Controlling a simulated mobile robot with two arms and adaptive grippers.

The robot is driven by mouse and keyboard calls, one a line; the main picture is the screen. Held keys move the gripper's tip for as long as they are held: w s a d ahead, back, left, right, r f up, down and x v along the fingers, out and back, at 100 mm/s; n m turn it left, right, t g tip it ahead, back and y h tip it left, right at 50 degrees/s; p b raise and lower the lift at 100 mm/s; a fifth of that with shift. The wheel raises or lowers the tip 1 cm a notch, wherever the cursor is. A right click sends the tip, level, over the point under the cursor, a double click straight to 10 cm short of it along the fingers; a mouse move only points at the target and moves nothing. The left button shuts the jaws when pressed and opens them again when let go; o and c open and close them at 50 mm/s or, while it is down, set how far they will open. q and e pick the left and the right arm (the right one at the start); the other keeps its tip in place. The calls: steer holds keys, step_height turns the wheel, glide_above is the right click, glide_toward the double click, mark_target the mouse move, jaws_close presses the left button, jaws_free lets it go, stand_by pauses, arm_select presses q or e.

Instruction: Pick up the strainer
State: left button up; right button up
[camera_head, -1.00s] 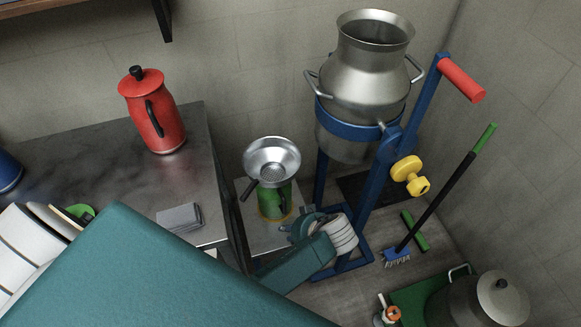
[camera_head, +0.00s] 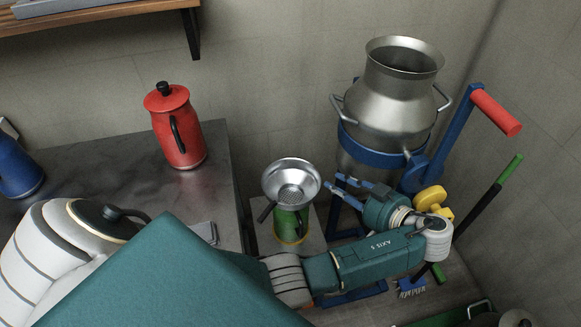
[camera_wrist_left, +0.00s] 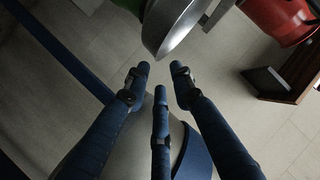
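The strainer (camera_head: 291,181) is a shiny metal bowl with a perforated bottom and a dark handle at its lower left. It sits on top of a green can (camera_head: 289,226) on a low grey stand. My left gripper (camera_head: 333,183) is just right of the strainer, with its blue fingers pointing toward it. In the left wrist view the strainer's metal rim (camera_wrist_left: 172,42) is ahead of the spread fingers (camera_wrist_left: 155,78), with a visible gap and nothing between them. My right gripper is not in view.
A metal milk can (camera_head: 395,95) stands in a blue tilting frame with a red handle (camera_head: 497,112), close behind my left arm. A red pot (camera_head: 180,130) stands on the grey counter (camera_head: 90,170) at left. A yellow knob (camera_head: 432,198) and a brush (camera_head: 411,288) are at right.

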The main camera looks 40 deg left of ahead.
arm_select(q)
steer(key=p+x, duration=0.1)
steer(key=x, duration=0.9)
steer(key=shift+s, duration=0.1)
jaws_close()
